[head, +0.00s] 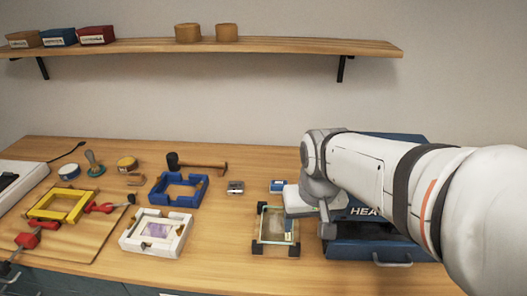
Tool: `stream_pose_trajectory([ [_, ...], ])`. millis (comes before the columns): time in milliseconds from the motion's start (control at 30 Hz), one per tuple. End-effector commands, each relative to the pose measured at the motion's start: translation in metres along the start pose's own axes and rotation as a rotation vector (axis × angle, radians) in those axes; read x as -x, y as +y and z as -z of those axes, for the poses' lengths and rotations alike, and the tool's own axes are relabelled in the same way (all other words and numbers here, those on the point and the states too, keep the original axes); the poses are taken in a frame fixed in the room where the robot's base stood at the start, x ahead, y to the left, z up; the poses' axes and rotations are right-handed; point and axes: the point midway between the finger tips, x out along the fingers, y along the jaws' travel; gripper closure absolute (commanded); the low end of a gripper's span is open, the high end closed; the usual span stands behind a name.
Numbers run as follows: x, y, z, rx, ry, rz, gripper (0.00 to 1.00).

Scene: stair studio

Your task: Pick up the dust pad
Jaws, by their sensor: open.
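My arm reaches in from the right, and my gripper (293,213) hangs low over the glass frame with black corners (275,249). It is open, and its fingertips are small and hard to make out. I see nothing held in it. No object is clearly recognisable as the dust pad. A small blue and white block (277,186) lies just behind and left of my gripper. A round tan pad-like thing (127,163) and a round blue and white thing (69,171) lie at the back left, far from my gripper.
A blue machine (365,248) stands right of my gripper, partly hidden by my arm. A wall shelf (280,45) hangs above. Bare table lies left of the glass frame.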

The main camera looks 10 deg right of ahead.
Motion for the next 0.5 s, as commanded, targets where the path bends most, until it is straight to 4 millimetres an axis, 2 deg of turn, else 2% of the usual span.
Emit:
stream_pose_trajectory([
  [33, 0.003, -0.001, 0.023, -0.005, -0.017, 0.000, 0.32],
  [200, -0.006, -0.002, 0.095, -0.027, -0.058, -0.001, 0.18],
  [267, -0.012, -0.002, 0.120, -0.034, -0.072, -0.002, 0.16],
  [367, -0.029, -0.003, 0.160, -0.047, -0.098, -0.003, 0.16],
  [500, -0.061, -0.003, 0.212, -0.067, -0.132, -0.005, 0.16],
])
